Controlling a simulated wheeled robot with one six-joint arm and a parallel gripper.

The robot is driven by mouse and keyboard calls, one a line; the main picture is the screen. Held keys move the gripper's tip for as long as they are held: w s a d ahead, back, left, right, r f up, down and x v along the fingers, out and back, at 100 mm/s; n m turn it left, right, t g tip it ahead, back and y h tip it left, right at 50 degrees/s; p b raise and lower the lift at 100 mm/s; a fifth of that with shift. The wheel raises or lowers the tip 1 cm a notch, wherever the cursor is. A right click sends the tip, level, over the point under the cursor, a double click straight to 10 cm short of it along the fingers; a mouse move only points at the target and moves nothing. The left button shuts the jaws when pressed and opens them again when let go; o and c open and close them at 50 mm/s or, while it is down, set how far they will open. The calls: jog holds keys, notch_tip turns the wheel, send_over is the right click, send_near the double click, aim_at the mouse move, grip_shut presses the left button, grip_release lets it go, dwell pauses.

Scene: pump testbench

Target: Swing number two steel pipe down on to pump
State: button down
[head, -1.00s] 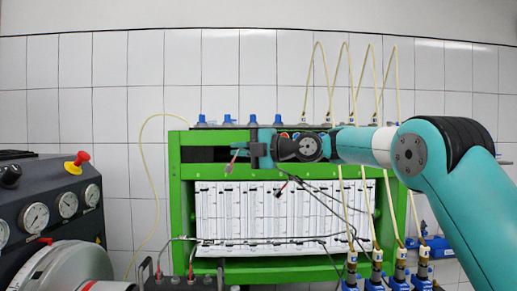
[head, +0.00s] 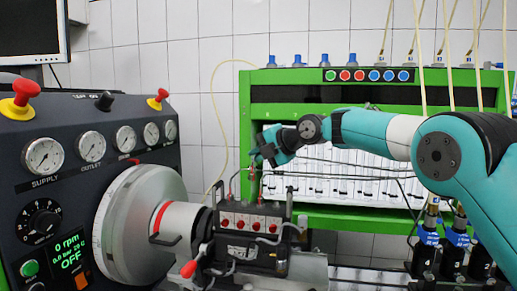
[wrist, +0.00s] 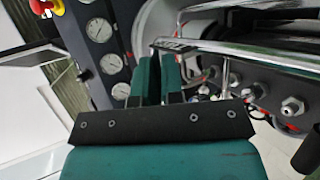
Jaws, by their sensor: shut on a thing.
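My gripper (head: 260,157) hangs above and just behind the pump (head: 250,222), a dark block with several red faces. In the wrist view, my gripper's teal fingers (wrist: 160,65) close around a steel pipe (wrist: 260,60) near its bent end. That pipe runs off to the right, and a bend drops toward a row of metal pump fittings (wrist: 292,106). A second steel pipe (wrist: 225,18) lies above it in that view. The pipes (head: 340,177) stretch rightward in the head view. The pipe numbers cannot be read, and the grasp spot is partly hidden.
A grey drive housing (head: 130,225) and a control panel with gauges (head: 92,147) stand at left. A green frame (head: 300,108) with white tubes stands behind. Blue injectors (head: 455,240) stand at lower right.

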dwell(0.3)
jog(key=c, duration=1.3)
grip_release()
jog(key=b+v, duration=0.4)
jog(key=v, duration=0.8)
jog(key=shift+s+a+b, duration=0.1)
jog(key=shift+b, duration=0.3)
